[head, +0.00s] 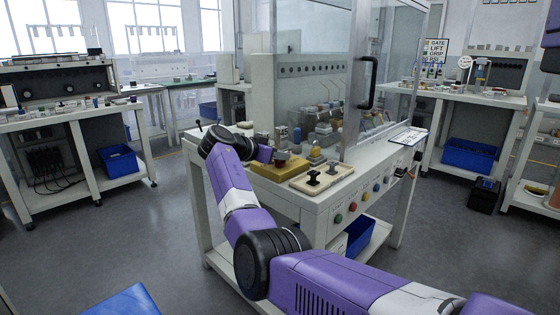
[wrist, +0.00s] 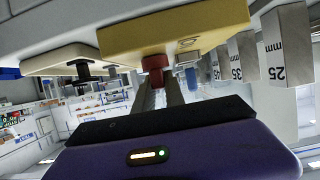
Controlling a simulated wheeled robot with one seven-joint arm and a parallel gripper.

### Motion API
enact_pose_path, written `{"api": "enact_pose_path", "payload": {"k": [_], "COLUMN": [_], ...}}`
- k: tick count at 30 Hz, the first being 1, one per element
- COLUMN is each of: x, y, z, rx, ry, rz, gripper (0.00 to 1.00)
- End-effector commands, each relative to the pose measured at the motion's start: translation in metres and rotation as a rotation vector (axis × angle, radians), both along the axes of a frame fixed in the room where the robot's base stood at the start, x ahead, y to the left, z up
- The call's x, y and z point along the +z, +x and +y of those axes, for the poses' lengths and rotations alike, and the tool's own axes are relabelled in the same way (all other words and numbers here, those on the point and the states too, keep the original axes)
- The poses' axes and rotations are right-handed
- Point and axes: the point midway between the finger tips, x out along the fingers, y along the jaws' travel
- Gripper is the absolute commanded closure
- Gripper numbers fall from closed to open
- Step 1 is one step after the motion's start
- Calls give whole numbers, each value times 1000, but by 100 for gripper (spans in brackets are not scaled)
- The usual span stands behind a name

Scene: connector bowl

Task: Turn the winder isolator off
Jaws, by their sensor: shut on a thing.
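A red knob (head: 282,156) stands on a yellow block (head: 290,170) on the white bench; no label that I can read names it as the winder isolator. In the wrist view the red knob (wrist: 154,66) hangs below the yellow block (wrist: 200,35), as the picture is upside down. My gripper (wrist: 156,84) is shut on the red knob, its two fingers reaching up to it. In the head view my gripper (head: 272,155) comes in from the left of the knob, partly hidden by my purple arm. The knob's exact turn angle cannot be told.
A clear screen (head: 310,60) rises behind. Coloured buttons (head: 351,206) line the bench front. Open floor lies around the bench.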

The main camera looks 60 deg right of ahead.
Motion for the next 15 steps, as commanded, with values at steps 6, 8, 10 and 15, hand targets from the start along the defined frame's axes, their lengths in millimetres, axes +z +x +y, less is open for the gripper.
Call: {"api": "enact_pose_path", "payload": {"k": [6,8,10,15], "x": [-3,-3,-3,-3], "y": [-1,-1,-1,-1], "z": [0,0,0,0], "rx": [-11,-11,-11,-12], "ry": [6,6,6,6], "rz": [1,1,1,1], "gripper": [100,100,100,76]}}
